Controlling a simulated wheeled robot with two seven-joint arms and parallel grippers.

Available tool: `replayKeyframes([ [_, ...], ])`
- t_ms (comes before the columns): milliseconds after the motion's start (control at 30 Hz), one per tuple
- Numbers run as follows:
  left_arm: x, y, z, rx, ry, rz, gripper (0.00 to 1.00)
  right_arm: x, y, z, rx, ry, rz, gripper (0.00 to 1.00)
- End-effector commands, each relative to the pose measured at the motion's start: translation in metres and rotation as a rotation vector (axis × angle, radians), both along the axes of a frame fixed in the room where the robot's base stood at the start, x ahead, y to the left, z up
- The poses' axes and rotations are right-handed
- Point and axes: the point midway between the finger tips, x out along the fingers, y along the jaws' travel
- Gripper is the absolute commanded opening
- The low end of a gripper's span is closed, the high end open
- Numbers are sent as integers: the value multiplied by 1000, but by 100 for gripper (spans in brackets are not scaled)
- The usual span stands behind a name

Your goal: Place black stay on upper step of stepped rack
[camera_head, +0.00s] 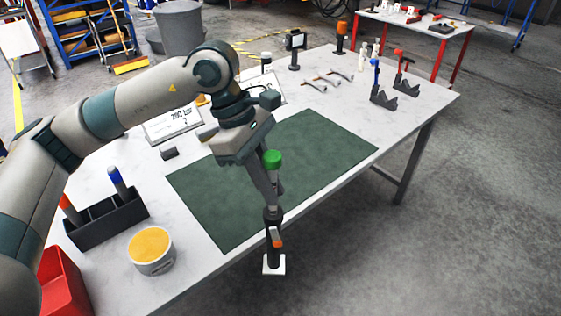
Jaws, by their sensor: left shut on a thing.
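My left gripper (271,192) points down over the front part of the green mat. It is shut on a slim dark piece, which I take for the black stay (272,220). The piece hangs upright with an orange mark and a white square foot (273,265), which shows past the table's front edge. A green round cap (273,159) shows beside the fingers; I cannot tell what it belongs to. Two dark notched holders, one with a blue-topped piece (382,98) and one with a red-topped piece (404,87), stand at the right. I cannot tell which thing is the stepped rack. My right gripper is out of view.
The green mat (330,140) is mostly bare on the white table (425,98). A dark divided box (98,228) with blue- and orange-topped pieces, a tub with yellow contents (151,250) and a red bin (64,284) are at left. Small tools (314,84) lie behind the mat.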

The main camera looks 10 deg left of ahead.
Motion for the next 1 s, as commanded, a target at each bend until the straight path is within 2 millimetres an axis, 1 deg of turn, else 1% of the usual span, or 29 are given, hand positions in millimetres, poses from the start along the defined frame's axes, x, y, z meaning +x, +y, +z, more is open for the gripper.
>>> replayKeyframes([
  [33, 0, 3, -11, 0, 5, -42, 0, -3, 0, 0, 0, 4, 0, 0],
  [200, -2, 14, -48, 0, 4, -228, 0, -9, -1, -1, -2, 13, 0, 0],
  [467, -13, 34, -109, 0, 5, -543, 0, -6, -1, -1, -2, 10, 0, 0],
  [667, -28, 52, -158, 1, 4, -808, 0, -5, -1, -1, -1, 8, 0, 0],
  [800, -42, 66, -192, 0, 5, -1005, 0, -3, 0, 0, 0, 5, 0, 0],
  [900, -53, 76, -213, 1, 3, -1131, 0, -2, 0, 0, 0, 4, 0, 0],
  [1000, -62, 83, -229, 1, 2, -1233, 0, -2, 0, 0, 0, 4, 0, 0],
])
